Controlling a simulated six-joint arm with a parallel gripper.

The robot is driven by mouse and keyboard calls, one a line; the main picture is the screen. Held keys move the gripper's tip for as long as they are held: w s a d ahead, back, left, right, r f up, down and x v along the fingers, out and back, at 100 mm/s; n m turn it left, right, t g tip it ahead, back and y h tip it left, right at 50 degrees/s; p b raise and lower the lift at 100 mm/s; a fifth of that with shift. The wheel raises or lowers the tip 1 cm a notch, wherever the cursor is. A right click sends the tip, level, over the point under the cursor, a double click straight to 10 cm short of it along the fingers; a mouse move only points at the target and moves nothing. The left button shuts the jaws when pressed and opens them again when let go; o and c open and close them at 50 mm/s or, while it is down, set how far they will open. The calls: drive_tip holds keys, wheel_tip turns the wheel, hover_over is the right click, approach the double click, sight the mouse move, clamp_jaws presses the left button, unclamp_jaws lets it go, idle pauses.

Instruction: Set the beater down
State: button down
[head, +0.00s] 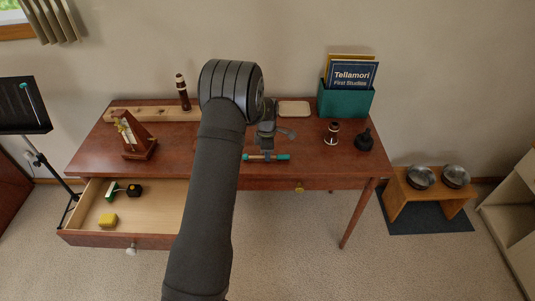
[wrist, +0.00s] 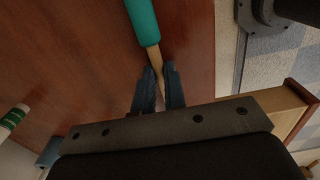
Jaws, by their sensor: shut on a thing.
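The beater (head: 283,157) has a teal grip and a pale wooden shaft. In the head view it lies level across the picture, close over the desk's front edge. I cannot tell whether it touches the desk (head: 210,152). In the wrist view its teal part (wrist: 144,22) points away from me, and the wooden shaft runs between my fingers. My gripper (wrist: 159,84) is shut on the shaft. In the head view my gripper (head: 266,149) is partly hidden by my wrist. The shaft's near end is hidden in the wrist view.
A metronome (head: 135,136), a wooden rack (head: 155,113) and a dark woodwind joint (head: 183,92) stand left. The open drawer (head: 160,222) holds several small things.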

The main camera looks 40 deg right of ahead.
drive_tip(key=c, duration=1.5)
unclamp_jaws()
drive_tip(key=shift+f, duration=0.15)
wheel_tip(320, 180, up, 12)
drive_tip(key=shift+a+r, duration=0.1)
drive_tip(key=shift+r, duration=0.1)
drive_tip(key=shift+f, duration=0.1)
drive_tip(key=shift+f, duration=4.05)
